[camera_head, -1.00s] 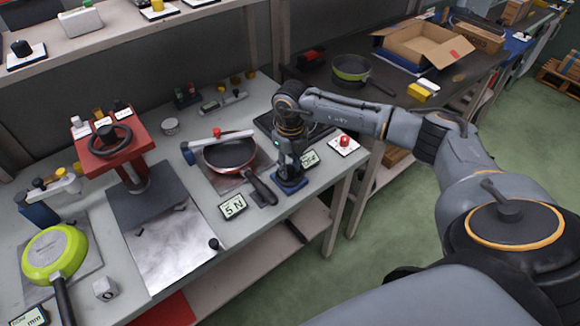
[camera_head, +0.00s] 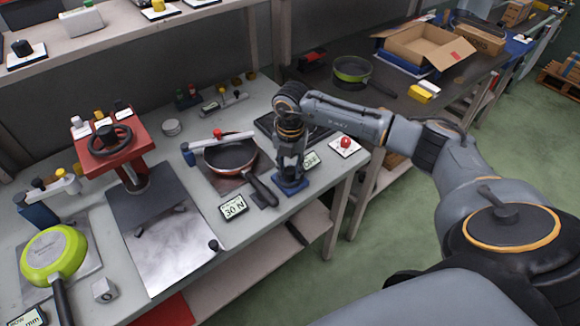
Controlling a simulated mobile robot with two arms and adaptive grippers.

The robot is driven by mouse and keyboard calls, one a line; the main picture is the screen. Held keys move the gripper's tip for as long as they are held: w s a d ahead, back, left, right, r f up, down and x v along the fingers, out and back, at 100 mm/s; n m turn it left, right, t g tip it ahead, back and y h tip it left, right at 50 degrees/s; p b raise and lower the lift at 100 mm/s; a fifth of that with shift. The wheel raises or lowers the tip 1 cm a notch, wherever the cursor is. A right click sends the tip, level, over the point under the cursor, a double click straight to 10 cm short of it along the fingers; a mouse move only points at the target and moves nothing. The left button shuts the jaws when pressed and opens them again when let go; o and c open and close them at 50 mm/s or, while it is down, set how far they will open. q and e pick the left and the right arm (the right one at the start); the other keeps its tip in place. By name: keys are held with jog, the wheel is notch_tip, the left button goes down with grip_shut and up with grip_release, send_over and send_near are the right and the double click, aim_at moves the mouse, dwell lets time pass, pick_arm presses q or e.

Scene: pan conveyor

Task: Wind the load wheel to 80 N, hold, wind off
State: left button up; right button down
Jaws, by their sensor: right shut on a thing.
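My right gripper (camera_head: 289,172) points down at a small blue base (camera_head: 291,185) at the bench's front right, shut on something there. The load wheel itself is hidden behind the gripper. A frying pan (camera_head: 232,152) with a red rim lies on the plate beside it, its dark handle (camera_head: 262,190) toward the front. A bar with a red end (camera_head: 234,134) crosses above the pan. The load display (camera_head: 233,207) in front of the pan reads 30 N. A second small display (camera_head: 310,160) behind the gripper seems to read OFF. My left gripper is not in view.
A red press (camera_head: 114,152) with a dark handwheel stands at the left, near a green pan (camera_head: 55,250). A red button (camera_head: 345,142) sits at the bench's right corner. An open carton (camera_head: 425,45) stands on the dark bench behind.

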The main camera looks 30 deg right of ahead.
jog(key=m, duration=0.6)
jog(key=shift+w+r+p, duration=0.1)
jog(key=shift+r+p, duration=0.05)
jog(key=shift+p, duration=0.25)
jog(key=m+p, duration=0.1)
jog(key=m, duration=0.5)
jog(key=shift+m+p, duration=0.35)
jog(key=shift+m, duration=0.05)
jog(key=m+p, duration=0.1)
jog(key=m, duration=0.1)
jog(key=shift+m, duration=0.3)
jog(key=shift+r+m+p, duration=0.1)
jog(key=shift+m+p, duration=0.4)
jog(key=shift+m, duration=0.4)
jog(key=shift+w+m+p, duration=0.1)
jog(key=shift+m+p, duration=1.7)
jog(key=shift+p, duration=0.05)
jog(key=shift+d, duration=0.1)
jog(key=c, duration=1)
grip_release()
jog(key=shift+f, duration=0.2)
